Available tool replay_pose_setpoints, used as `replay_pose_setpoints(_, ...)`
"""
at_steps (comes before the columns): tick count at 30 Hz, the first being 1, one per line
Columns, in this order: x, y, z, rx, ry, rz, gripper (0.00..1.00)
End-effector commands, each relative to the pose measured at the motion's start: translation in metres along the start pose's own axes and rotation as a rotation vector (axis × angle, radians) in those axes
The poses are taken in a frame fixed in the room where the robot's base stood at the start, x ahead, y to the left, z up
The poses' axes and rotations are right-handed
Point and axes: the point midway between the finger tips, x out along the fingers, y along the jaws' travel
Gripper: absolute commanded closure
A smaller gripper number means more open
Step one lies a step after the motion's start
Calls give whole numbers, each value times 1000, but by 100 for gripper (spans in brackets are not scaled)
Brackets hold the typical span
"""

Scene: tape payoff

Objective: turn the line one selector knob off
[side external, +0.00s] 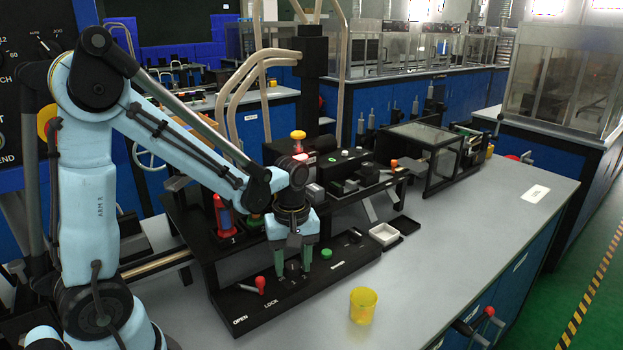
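My light-blue arm reaches down over a black control panel (245,306) on the grey bench. My gripper (293,264) points down with its two green fingertips visibly apart, low over the middle of the panel. A small dark shape (293,269) shows between and behind the fingertips. It may be the selector knob, but I cannot make out its pointer or whether the fingers touch it. To the left on the panel is a small red-tipped lever (260,284) near the lettering OPEN and LOCK. A green button (327,253) sits just right of the fingers.
A yellow cup (363,306) stands on the bench in front of the panel. A black raised rack with a red-and-blue cylinder (224,215) stands behind.

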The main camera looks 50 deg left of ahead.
Motion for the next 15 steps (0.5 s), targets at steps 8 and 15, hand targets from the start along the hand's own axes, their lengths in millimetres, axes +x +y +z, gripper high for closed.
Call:
replay_pose_setpoints(8, 0, 0, 0, 0, 0, 0, 96)
replay_pose_setpoints(15, 0, 0, 0, 18, 0, -1, 97)
